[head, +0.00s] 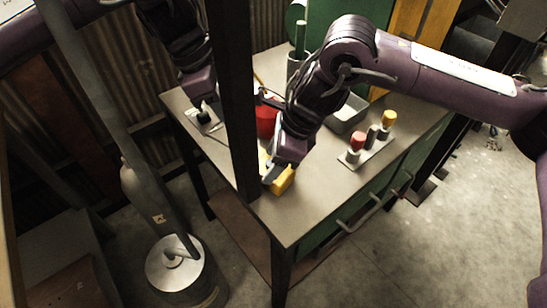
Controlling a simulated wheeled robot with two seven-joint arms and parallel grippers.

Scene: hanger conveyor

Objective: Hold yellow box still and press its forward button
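The yellow box (284,182) is on the grey worktable (292,220), near its front left edge. My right gripper (274,178) points down at the box and overlaps it, hiding part of its top and left side. A dark upright post also stands beside it in the picture. I cannot make out the forward button or whether the fingers grip the box. My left gripper (204,110) is over the table's left end, behind the post and apart from the yellow box. Its fingers are too small to tell open from shut.
A red object (266,120) stands behind the yellow box. A grey tray (347,114) and a plate with red and yellow-topped pegs (367,146) are to the right. The dark post (237,95) crosses between my grippers.

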